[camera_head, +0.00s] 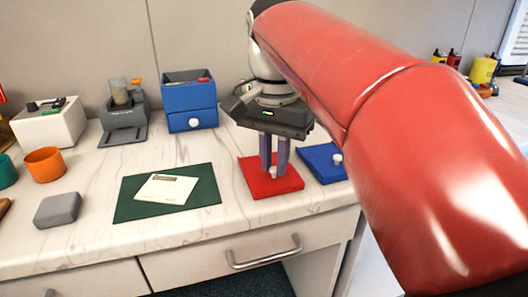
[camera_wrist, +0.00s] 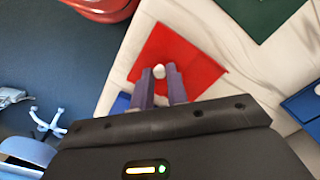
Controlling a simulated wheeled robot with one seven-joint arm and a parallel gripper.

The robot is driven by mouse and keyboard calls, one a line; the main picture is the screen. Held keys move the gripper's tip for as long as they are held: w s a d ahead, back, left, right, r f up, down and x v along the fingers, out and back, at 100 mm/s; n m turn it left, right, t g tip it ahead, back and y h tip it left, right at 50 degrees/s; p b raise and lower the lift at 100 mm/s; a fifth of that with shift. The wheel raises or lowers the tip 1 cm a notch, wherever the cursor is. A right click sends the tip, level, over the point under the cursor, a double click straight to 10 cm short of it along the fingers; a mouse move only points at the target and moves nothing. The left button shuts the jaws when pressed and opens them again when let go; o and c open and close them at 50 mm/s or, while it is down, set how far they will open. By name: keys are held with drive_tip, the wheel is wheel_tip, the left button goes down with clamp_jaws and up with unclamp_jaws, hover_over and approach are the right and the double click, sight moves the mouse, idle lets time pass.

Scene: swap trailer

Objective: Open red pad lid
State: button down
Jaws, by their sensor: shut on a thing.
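The red pad lid (camera_head: 288,184) is a flat red square with a small white knob (camera_head: 273,172), lying on the white counter. It also shows in the wrist view (camera_wrist: 198,68), with the knob (camera_wrist: 159,71) between my fingertips. My gripper (camera_head: 274,174) points down from above, its two purple-grey fingers shut on the knob. The fingers hide part of the lid. Whether the lid is raised at any edge cannot be told; it looks level.
A blue pad (camera_head: 318,160) with a white knob lies close on the right. A green mat (camera_head: 205,185) with a paper is on the left. A blue drawer box (camera_head: 190,105) and a grey machine (camera_head: 122,118) stand behind. The counter's front edge and a drawer handle are in front.

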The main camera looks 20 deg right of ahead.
drive_tip(key=w+p, duration=0.4)
drive_tip(key=w, duration=0.1)
drive_tip(key=shift+r, duration=0.2)
drive_tip(key=shift+w+f, duration=0.15)
drive_tip(key=shift+w, duration=0.25)
drive_tip(key=c, duration=1.4)
unclamp_jaws()
wheel_tip(320, 180, up, 8)
drive_tip(key=shift+f+p, duration=0.15)
drive_tip(key=shift+p, duration=0.8)
